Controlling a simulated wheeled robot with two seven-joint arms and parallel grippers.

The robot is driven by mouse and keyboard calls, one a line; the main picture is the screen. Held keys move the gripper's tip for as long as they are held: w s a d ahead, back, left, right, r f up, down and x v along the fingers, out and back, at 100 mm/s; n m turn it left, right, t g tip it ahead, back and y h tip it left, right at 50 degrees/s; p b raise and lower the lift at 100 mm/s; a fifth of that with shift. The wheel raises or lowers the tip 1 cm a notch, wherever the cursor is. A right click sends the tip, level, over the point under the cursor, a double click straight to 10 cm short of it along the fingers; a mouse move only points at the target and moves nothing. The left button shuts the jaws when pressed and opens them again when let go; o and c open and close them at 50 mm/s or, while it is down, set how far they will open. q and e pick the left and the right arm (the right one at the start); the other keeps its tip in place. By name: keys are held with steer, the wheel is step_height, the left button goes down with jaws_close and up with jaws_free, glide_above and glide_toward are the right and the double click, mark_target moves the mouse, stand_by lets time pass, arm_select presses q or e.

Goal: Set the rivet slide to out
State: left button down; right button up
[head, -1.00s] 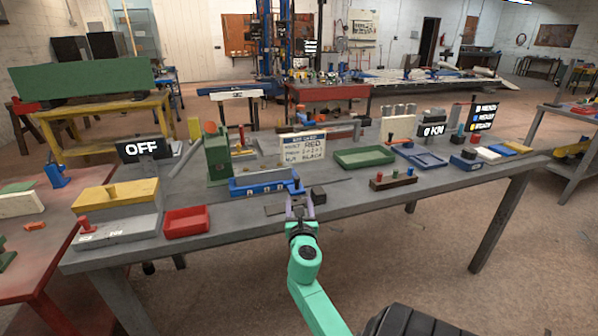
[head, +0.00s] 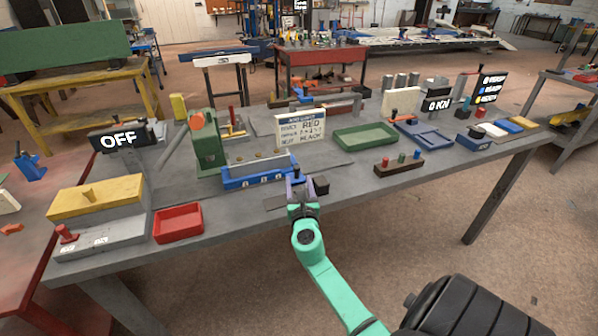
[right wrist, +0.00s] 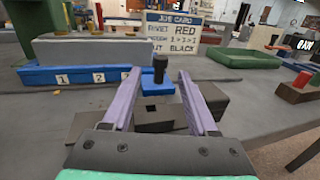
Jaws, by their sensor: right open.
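The blue fixture (head: 258,177) with numbered white labels lies near the table's front edge. In the right wrist view its front (right wrist: 85,77) shows labels 1 and 2. At its right end a small blue block with an upright black knob (right wrist: 160,69) sits over dark parts; I take this as the rivet slide. My right gripper (head: 301,187) is open, its two lilac fingers pointing at this end. In the right wrist view the knob shows between the fingertips (right wrist: 160,76); whether they reach around it, I cannot tell. My left gripper is not in view.
A dark block (head: 321,184) stands just right of my right gripper. A green press (head: 206,145) and a job card (head: 300,127) stand behind the fixture. A red tray (head: 178,223) is to the left, a green tray (head: 365,137) and a peg block (head: 399,165) to the right.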

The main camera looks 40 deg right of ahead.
mark_target(297, 171)
steer(key=x, duration=0.3)
steer(key=shift+w+d+f, duration=0.1)
steer(key=shift+w+d, duration=0.1)
steer(key=shift+w, duration=0.1)
steer(key=shift+w+d, duration=0.2)
steer(key=shift+w, duration=0.05)
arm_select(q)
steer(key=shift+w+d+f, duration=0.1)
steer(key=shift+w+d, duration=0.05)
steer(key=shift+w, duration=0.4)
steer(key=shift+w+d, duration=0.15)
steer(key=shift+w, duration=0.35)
arm_select(e)
jaws_close()
